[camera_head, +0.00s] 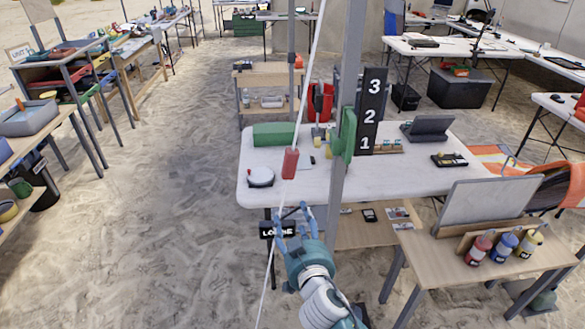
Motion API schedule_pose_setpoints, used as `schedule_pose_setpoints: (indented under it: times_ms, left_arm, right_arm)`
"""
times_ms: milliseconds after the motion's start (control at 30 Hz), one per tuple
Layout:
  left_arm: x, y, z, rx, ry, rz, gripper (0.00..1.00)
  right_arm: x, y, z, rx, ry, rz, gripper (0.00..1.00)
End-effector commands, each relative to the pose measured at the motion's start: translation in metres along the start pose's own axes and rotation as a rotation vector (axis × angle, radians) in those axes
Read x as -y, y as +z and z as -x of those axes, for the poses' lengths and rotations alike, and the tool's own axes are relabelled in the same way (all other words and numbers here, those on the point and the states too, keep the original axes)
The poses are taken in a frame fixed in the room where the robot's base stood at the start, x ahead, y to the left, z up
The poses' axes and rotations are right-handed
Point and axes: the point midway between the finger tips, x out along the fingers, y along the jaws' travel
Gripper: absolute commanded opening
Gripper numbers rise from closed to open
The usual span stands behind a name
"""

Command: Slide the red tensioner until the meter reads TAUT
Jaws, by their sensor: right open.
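The red tensioner (290,163) is a small red block on a slanting white rope (303,112), in front of the white table. A small black meter (266,231) with white letters hangs lower on the rope. Its text is partly covered by my fingers and seems to read LOOSE. My right gripper (292,213), with blue fingers and a teal body, is open. It is around or beside the rope at the meter's height, below the tensioner and apart from it. I cannot tell whether it touches the rope. My left gripper is not in view.
A grey upright post (348,90) stands just right of the rope. The white table (225,190) behind holds a green box (274,134), a round white device (261,176) and a black 3-2-1 sign (371,110). A wooden side table (455,262) with bottles stands at right.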

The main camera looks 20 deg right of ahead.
Motion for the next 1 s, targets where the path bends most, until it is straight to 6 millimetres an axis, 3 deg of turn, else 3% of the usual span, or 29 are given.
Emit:
schedule_pose_setpoints:
  times_ms: [33, 100, 233, 367, 800, 1000]
  left_arm:
    - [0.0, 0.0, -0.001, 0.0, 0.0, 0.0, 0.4]
    - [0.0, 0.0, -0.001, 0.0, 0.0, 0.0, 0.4]
    - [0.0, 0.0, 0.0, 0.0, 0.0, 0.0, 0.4]
    - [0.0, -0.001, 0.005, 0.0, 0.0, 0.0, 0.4]
    - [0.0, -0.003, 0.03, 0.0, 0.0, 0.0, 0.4]
    - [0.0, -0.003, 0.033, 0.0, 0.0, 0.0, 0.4]
  right_arm:
    - [0.0, -0.034, 0.005, -0.062, 0.006, -0.034, 0.58]
    - [-0.001, -0.067, 0.013, -0.125, 0.012, -0.073, 0.58]
    - [-0.003, -0.096, 0.019, -0.18, 0.018, -0.11, 0.58]
    - [-0.003, -0.103, 0.009, -0.188, 0.019, -0.113, 0.58]
    - [-0.005, -0.117, -0.067, -0.184, 0.018, -0.112, 0.58]
    - [-0.005, -0.117, -0.083, -0.183, 0.018, -0.112, 0.58]
